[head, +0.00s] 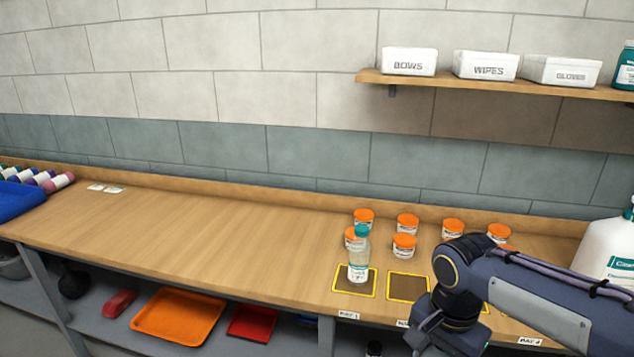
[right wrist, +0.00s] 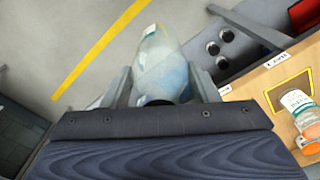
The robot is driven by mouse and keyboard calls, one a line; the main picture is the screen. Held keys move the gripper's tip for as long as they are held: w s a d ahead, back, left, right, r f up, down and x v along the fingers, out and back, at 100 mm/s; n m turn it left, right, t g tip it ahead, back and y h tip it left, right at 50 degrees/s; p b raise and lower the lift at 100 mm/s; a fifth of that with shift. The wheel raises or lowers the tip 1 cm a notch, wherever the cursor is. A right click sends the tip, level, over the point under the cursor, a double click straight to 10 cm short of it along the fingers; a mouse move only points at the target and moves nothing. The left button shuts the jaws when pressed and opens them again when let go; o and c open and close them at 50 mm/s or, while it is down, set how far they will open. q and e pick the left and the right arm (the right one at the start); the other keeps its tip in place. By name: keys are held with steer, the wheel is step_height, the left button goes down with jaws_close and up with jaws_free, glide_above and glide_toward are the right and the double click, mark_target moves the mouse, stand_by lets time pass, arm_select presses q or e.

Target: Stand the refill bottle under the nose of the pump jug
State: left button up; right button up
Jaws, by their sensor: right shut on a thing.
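My right gripper (right wrist: 161,76) is shut on a clear, pale bottle (right wrist: 160,52), which sits between its two fingers in the right wrist view. The floor shows behind the held bottle, beyond the counter's front edge. In the head view my right arm reaches in from the right; its fingers and the held bottle are below the frame. The large white pump jug (head: 606,248) stands at the counter's right end, cut by the frame edge; its nose is not visible. Another clear bottle with a teal cap (head: 359,258) stands upright on the leftmost yellow-edged mat. My left gripper is out of view.
Several orange-lidded jars (head: 404,246) stand behind the marked mats (head: 408,287). My right arm hides part of the right-hand mats. A shelf (head: 480,88) with white boxes hangs above. A blue tray (head: 18,200) lies far left.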

steer(key=w+f+n, duration=0.3)
steer(key=f+n, duration=0.2)
steer(key=f, duration=0.5)
steer(key=w+f+n, duration=0.4)
steer(key=f, duration=0.6)
steer(key=shift+d+n, duration=0.15)
steer(key=shift+n, duration=0.25)
steer(key=shift+w, duration=0.15)
